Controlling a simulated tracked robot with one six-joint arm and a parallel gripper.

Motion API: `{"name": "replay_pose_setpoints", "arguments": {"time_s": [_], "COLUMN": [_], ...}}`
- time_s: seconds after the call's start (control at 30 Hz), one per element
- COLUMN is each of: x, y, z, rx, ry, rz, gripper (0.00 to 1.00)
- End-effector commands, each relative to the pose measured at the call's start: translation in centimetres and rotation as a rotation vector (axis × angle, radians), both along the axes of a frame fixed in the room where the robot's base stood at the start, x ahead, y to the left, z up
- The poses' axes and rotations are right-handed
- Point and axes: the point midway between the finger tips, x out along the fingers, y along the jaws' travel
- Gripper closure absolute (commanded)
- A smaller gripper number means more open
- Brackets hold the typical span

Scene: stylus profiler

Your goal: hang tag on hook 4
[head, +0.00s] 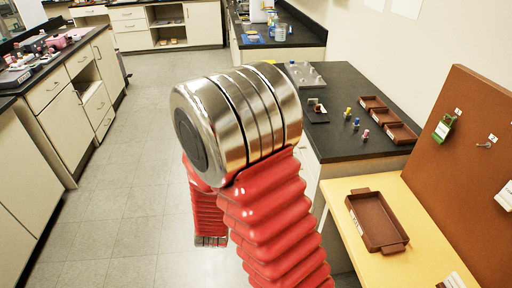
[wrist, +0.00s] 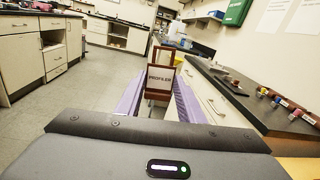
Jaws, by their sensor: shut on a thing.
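My gripper (wrist: 158,100) shows in the wrist view with its two purple fingers closed on a tag (wrist: 160,78). The tag has a dark red frame and a pale label that seems to read "PROFILER", and it stands up between the fingers. In the head view my red and metal arm fills the middle, and the gripper and tag are hidden. A brown board (head: 460,95) at the right of the head view carries small hooks with labels too small to read. One hook (head: 485,144) looks empty. A green tag (head: 443,128) hangs left of it; a white tag (head: 505,196) is at the right edge.
A yellow table (head: 345,190) stands below the board with a brown tray (head: 364,208) on it. A black-topped bench (head: 345,85) behind holds small brown bins (head: 384,117) and several coloured pieces. Open floor (head: 130,200) lies to the left.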

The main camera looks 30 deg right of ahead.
Motion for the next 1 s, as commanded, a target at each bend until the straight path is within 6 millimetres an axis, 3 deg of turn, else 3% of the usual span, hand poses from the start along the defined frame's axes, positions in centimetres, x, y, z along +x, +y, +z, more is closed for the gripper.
{"name": "replay_pose_setpoints", "arguments": {"time_s": [0.03, 0.1, 0.2, 0.3, 1.0], "x": [0.3, 0.5, 0.6, 0.6, 0.6], "y": [2.2, 4.6, 7.1, 8.5, 8.4], "z": [-0.7, -1.2, -1.8, -2.0, -2.1], "rx": [0.000, -0.001, 0.000, 0.000, 0.000], "ry": [0.004, 0.002, 0.002, 0.000, 0.000], "rz": [0.049, 0.105, 0.164, 0.195, 0.195], "gripper": [1.00, 1.00, 1.00, 1.00, 1.00]}}
